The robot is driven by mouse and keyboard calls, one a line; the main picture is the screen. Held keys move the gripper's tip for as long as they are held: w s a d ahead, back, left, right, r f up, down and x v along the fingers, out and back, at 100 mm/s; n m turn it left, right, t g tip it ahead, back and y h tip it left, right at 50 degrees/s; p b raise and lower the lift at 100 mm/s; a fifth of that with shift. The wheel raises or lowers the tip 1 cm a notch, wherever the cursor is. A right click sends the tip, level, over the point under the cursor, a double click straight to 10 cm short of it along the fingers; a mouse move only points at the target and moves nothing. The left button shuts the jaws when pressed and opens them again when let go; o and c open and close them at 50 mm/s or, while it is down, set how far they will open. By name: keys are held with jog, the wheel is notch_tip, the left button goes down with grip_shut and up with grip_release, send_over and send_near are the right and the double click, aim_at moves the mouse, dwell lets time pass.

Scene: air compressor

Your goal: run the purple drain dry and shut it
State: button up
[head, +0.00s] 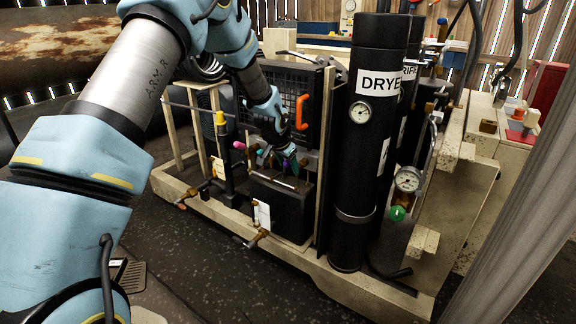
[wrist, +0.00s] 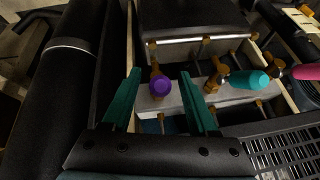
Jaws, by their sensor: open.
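The purple drain handle (wrist: 162,86) shows in the wrist view as a round purple knob on a brass valve, in front of a pale bar. My gripper (wrist: 160,80) is open, with one green finger on each side of the purple knob. Neither finger visibly touches it. In the head view my gripper (head: 283,158) is small, low among the valves above a black box, and the purple handle is hard to make out there. Whether anything flows from the drain cannot be seen.
A teal handle (wrist: 250,79) and a pink handle (wrist: 305,72) stand right of the purple one in the wrist view. The tall black dryer cylinder (head: 352,180) stands close right of my gripper in the head view. An orange handle (head: 301,112) is just above.

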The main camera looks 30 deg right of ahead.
jog(key=v, duration=1)
jog(key=shift+r, duration=0.35)
jog(key=shift+s+a, duration=0.1)
jog(key=shift+a, duration=0.05)
jog(key=shift+c, duration=0.2)
